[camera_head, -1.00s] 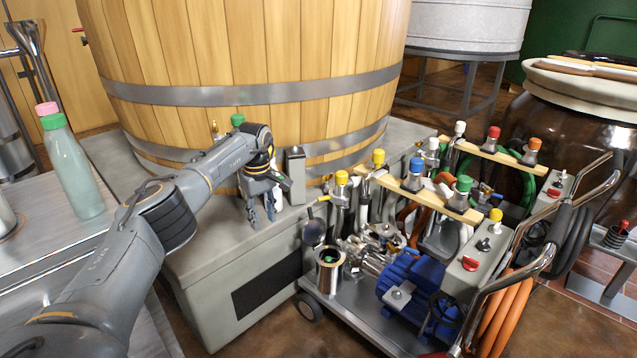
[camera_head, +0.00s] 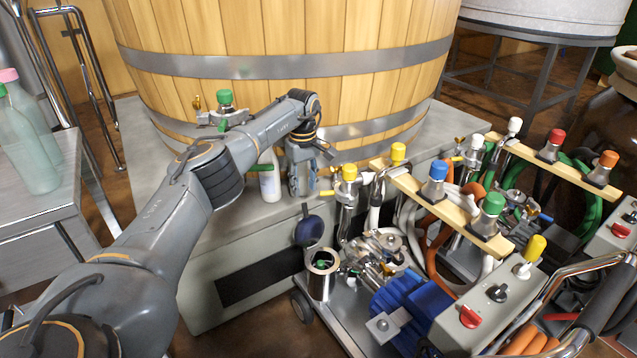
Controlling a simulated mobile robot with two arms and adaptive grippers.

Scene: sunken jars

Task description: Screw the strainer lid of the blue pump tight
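The blue pump (camera_head: 410,303) sits low on a cart at the right. An open steel cylinder (camera_head: 322,276), perhaps its strainer, stands left of it, with something green inside. A dark round disc (camera_head: 308,231) is tilted up above the cylinder; I cannot tell whether it is the strainer lid. A round steel fitting (camera_head: 380,246) lies behind the pump. My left gripper (camera_head: 303,190) points down, its fingers apart and seemingly empty, in front of the wooden vat, above and behind the disc. My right gripper is out of view.
A white bottle (camera_head: 270,182) stands just left of my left gripper. Valves with yellow, blue and green caps rise from a wooden rail (camera_head: 450,213) above the pump. The wooden vat (camera_head: 270,40) blocks the back. Green bottles (camera_head: 32,150) stand on a side table.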

